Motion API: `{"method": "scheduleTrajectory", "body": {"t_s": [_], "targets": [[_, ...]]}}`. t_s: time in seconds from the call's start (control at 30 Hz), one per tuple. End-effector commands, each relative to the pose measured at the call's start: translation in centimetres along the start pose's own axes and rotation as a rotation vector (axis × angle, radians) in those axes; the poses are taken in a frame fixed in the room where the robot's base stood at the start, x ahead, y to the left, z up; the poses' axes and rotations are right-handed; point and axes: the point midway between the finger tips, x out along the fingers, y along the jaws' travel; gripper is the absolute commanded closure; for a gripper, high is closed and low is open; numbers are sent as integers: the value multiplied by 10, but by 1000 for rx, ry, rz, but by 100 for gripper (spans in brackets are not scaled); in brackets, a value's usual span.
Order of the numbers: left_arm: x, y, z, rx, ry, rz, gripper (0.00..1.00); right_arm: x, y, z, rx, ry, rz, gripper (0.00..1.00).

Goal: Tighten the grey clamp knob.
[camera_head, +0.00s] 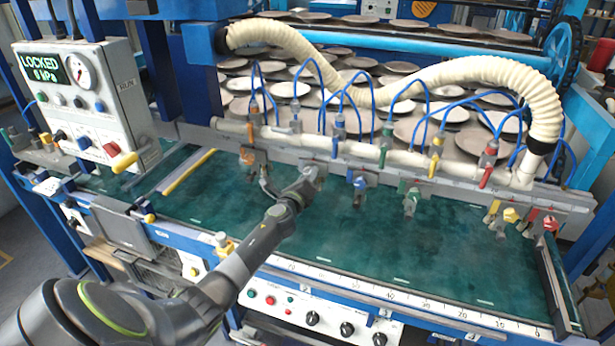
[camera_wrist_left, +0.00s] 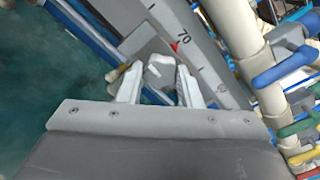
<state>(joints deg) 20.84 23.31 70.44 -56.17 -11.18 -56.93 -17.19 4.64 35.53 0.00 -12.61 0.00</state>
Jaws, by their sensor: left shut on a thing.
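My left gripper (camera_head: 309,177) reaches over the green bed to the rail below the cream pipe. In the left wrist view, its two pale fingers (camera_wrist_left: 158,78) are shut on the grey clamp knob (camera_wrist_left: 160,68), one finger on each side. The knob sits beside a grey scale rail (camera_wrist_left: 197,58), close to a red pointer (camera_wrist_left: 175,46) and the 70 mark. In the head view the gripper mostly hides the knob. I cannot tell how tight the knob is. My right gripper is not in view.
Other clamps hang along the rail, among them a blue one (camera_head: 359,185), a green one (camera_head: 411,198) and a red one (camera_head: 550,224). The cream pipe (camera_head: 365,148) runs just above. The green bed (camera_head: 380,240) is largely clear.

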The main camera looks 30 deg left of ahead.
Motion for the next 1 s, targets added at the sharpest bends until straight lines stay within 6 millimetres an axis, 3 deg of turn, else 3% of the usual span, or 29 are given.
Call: {"method": "scheduleTrajectory", "body": {"t_s": [0.37,0.4,0.53,0.83,1.0], "targets": [[0,2,-1,7,1,3,91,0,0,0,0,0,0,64],[0,2,-1,7,1,2,63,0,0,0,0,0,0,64],[0,1,0,6,1,2,47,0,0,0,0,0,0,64],[-1,0,0,5,0,1,47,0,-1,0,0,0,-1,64],[-14,0,0,6,1,1,47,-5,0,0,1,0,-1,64]]}}
